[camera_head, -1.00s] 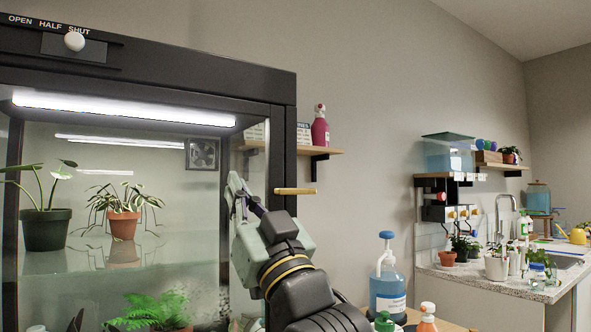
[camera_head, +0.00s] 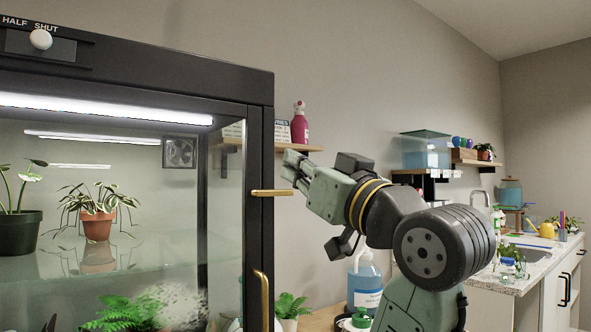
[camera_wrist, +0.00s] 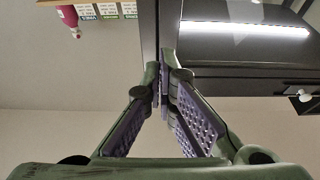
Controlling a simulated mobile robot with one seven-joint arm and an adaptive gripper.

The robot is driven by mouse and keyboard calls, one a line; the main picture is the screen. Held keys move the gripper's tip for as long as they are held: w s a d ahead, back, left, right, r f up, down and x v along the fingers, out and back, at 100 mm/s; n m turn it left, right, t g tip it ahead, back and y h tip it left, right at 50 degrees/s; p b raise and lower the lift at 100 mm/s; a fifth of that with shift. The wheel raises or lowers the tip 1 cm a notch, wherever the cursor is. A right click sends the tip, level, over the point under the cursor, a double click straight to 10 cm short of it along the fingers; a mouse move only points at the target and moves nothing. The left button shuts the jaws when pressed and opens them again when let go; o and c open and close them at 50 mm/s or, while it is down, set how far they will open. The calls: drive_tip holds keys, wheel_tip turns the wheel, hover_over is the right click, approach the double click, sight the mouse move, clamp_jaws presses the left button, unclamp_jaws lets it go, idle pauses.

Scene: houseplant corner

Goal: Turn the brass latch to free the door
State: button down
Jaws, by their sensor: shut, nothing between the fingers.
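The brass latch (camera_head: 270,193) lies horizontally across the dark right-hand frame (camera_head: 260,235) of the glass cabinet door. Its right end sticks out past the frame edge. My gripper (camera_head: 287,168) is just above the latch's right end in the head view, and I see no clear contact. Its fingers are together and empty; the closed fingertips (camera_wrist: 164,82) also show in the wrist view. The latch does not show in the wrist view. A brass door handle (camera_head: 262,298) is lower on the frame. The door looks closed.
Potted plants stand inside the lit cabinet, including one in a terracotta pot (camera_head: 97,225). Behind my gripper, a wall shelf (camera_head: 258,146) holds a pink bottle (camera_head: 299,124). A blue jug (camera_head: 365,284) stands below my arm. A sink counter (camera_head: 535,262) is far right.

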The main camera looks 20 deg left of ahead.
wheel_tip(320, 180, up, 3)
drive_tip(key=p, duration=0.2)
hover_over(273, 193)
drive_tip(key=s, duration=0.2)
drive_tip(key=shift+w+d+f, duration=0.1)
drive_tip(key=shift+d, duration=0.1)
wheel_tip(273, 193, down, 4)
drive_tip(key=shift+d+r, duration=0.1)
drive_tip(key=shift+r, duration=0.1)
drive_tip(key=shift+f, duration=0.35)
